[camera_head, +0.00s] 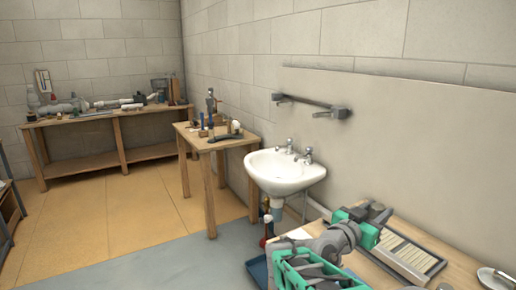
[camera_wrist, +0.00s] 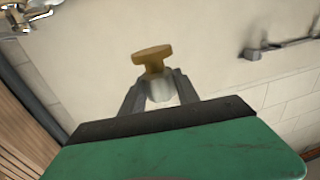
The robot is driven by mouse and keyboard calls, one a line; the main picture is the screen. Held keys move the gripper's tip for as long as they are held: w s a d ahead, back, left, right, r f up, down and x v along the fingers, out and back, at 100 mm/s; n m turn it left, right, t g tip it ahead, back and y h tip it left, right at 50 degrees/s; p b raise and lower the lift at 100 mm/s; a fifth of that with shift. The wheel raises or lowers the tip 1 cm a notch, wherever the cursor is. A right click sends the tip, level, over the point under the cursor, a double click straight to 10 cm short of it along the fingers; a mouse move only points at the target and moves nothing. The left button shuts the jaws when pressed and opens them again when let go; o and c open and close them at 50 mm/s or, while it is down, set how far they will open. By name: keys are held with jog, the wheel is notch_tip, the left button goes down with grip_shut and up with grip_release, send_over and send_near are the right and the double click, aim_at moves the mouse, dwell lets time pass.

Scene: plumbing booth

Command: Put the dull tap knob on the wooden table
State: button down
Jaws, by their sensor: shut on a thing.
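A dull brass-coloured tap knob (camera_wrist: 153,56) with a broad flat head and a pale lower part is in my gripper (camera_wrist: 160,88) in the wrist view. The fingers are shut on the pale lower part, and the brass head stands clear beyond the tips. In the head view my gripper (camera_head: 378,212) is over the wooden worktop at the lower right; the knob cannot be made out there. A small wooden table (camera_head: 207,144) stands left of the sink, with several tools and small items on it.
A white sink (camera_head: 285,180) with two taps hangs on the wall between the small table and my arm. A wall rail (camera_head: 310,102) is above it. The right worktop (camera_head: 455,270) carries a slatted grey tray (camera_head: 405,255). A long workbench (camera_head: 110,118) with pipes stands far left.

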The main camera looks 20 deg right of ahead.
jog(key=w+a+f+n+t+y, duration=0.25)
jog(key=a+n+t+y, duration=0.3)
jog(key=a, duration=1.15)
jog(key=w+a+f+n+t+y, duration=0.1)
jog(key=w+a+n+t+y, duration=0.35)
jog(key=a, duration=1.25)
jog(key=shift+t+y, duration=0.3)
jog(key=shift+y, duration=0.6)
jog(key=r+p, duration=0.1)
jog(key=p, duration=0.4)
jog(key=r+p, duration=0.2)
jog(key=p, duration=0.4)
jog(key=r+p, duration=0.1)
jog(key=p, duration=0.5)
jog(key=shift+w+r, duration=0.25)
jog(key=shift+w, duration=0.15)
jog(key=shift+d+f, duration=0.1)
jog(key=shift+f, duration=0.05)
jog(key=shift+f, duration=0.25)
